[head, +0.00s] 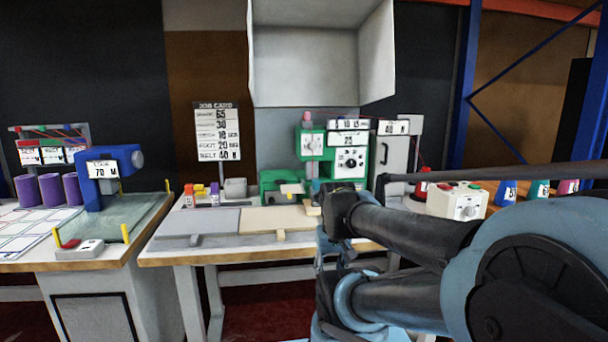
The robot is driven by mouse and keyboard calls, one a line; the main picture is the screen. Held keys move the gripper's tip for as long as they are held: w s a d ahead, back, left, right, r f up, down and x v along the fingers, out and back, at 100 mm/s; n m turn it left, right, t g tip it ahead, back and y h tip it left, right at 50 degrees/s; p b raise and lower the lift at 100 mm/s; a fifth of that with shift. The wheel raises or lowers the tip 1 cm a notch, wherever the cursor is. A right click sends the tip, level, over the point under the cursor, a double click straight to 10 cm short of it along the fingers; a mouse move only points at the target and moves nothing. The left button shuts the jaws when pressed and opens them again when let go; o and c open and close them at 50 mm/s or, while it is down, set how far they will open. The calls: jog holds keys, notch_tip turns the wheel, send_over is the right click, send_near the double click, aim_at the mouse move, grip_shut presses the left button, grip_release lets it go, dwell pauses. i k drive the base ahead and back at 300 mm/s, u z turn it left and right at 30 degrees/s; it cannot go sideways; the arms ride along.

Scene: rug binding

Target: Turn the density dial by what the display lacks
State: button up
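The green machine (299,179) stands at the back of the middle table. Its front carries a white plate with a round black dial (350,161); I cannot read which dial is the density dial. Above it is a display (348,139) that seems to read 25, under a strip of small figures. A second small dial (312,144) sits on the machine's left head.
Coloured bottles (507,192) stand farther right. A blue machine (108,176) and purple spools (50,189) are on the left table. Flat boards (200,222) lie at the middle table's front.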

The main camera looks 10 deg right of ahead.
aim_at(351, 162)
jog(key=z, duration=1.55)
jog(key=k, duration=0.55)
jog(key=u, duration=0.95)
